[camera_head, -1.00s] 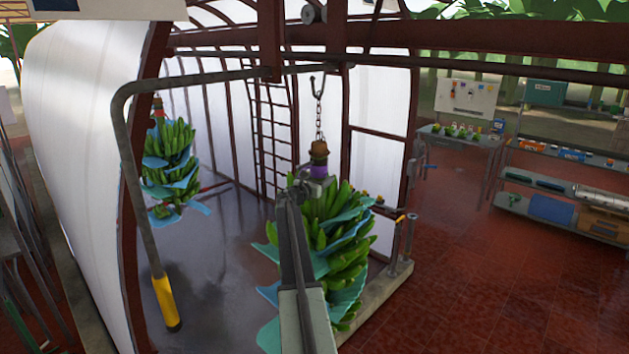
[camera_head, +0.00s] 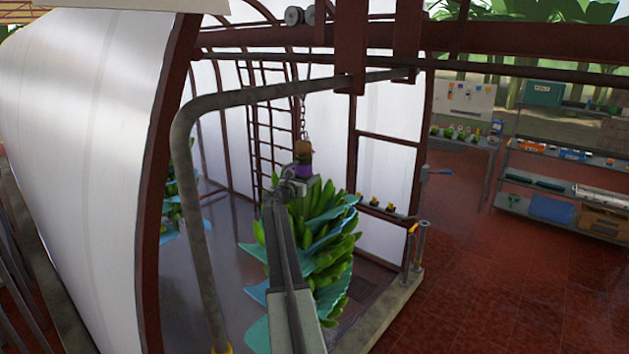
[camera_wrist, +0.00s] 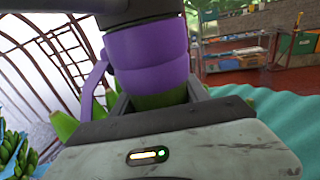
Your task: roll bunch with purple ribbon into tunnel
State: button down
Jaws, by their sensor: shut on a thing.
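The bunch with the purple ribbon (camera_head: 325,245) hangs from a chain at the tunnel's mouth, its green fruit layered with blue sheets. The purple ribbon (camera_wrist: 148,57) wraps its stem just above the fruit; it also shows in the head view (camera_head: 304,171). My gripper (camera_head: 290,185) is shut on the stem at or just below the ribbon; in the wrist view its jaws (camera_wrist: 160,100) flank the green stem. The tunnel (camera_head: 90,110) has white sheet walls and dark red ribs. My arm hides part of the bunch's left side.
Another bunch (camera_head: 180,215) hangs deeper inside at the left, partly behind the grey bent pipe (camera_head: 190,180). A low kerb (camera_head: 385,312) with short posts borders the right of the opening. Shelves (camera_head: 560,175) stand on the open red floor at right.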

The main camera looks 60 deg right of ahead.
jog(key=shift+w, duration=0.3)
jog(key=shift+s, duration=0.1)
jog(key=c, duration=0.6)
grip_release()
jog(key=shift+s, duration=0.1)
jog(key=a, duration=0.5)
jog(key=s+a, duration=0.1)
jog(key=a, duration=0.1)
jog(key=shift+a, duration=0.4)
jog(key=shift+d, duration=0.1)
